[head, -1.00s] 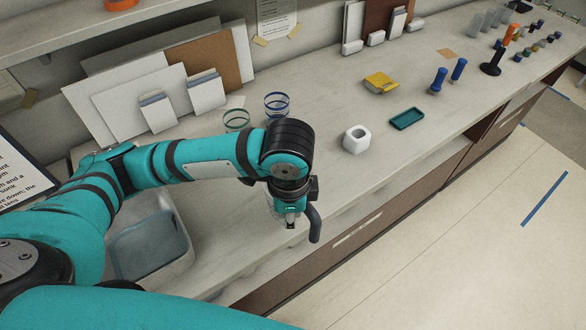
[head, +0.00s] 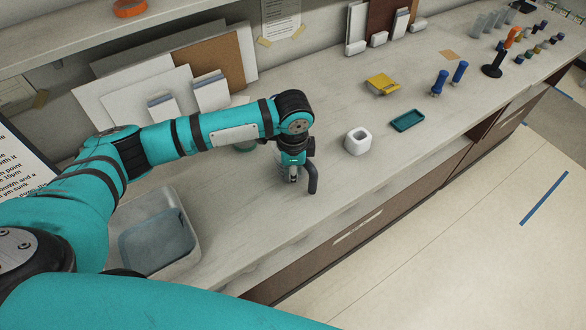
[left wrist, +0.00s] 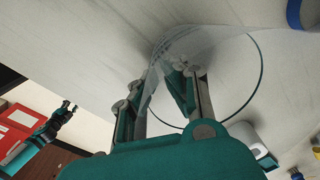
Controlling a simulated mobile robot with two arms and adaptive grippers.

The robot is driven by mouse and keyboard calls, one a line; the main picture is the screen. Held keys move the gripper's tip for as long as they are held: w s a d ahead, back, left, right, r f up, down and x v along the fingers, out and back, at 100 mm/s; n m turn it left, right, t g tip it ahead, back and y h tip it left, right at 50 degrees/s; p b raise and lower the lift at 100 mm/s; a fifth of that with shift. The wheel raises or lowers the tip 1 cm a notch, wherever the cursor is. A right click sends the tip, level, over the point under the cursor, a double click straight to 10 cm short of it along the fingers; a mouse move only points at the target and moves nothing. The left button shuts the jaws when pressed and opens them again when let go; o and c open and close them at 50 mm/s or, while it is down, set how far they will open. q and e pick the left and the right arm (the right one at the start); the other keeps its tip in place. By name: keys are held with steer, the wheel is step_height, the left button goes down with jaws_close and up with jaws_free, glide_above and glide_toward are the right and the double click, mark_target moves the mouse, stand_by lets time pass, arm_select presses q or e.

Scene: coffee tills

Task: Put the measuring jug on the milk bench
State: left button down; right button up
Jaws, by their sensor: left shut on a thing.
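My left gripper (head: 293,178) hangs over the pale counter (head: 225,215); its fingers also show in the left wrist view (left wrist: 168,88). They are shut on the clear wall of the measuring jug (left wrist: 205,38). The jug is see-through with a thin dark green rim, and is hard to make out in the head view. A dark curved bar hangs beside the gripper in the head view; I cannot tell if it is the jug's handle. In the left wrist view, a small teal and black part (left wrist: 48,130) looks like my right gripper, too small to read.
A grey bin (head: 185,255) stands at the left. A white cup (head: 357,140), a teal tray (head: 407,120), a yellow item (head: 382,84) and blue-handled tools (head: 439,83) stand to the right. Boards lean on the wall. A blue-rimmed thing (left wrist: 296,14) shows in the left wrist view.

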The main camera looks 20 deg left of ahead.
arm_select(q)
steer(key=shift+f, duration=0.15)
arm_select(e)
steer(key=shift+w, duration=0.25)
arm_select(q)
steer(key=c, duration=1.5)
jaws_free()
steer(key=shift+o, duration=0.2)
arm_select(e)
steer(key=shift+a, duration=0.1)
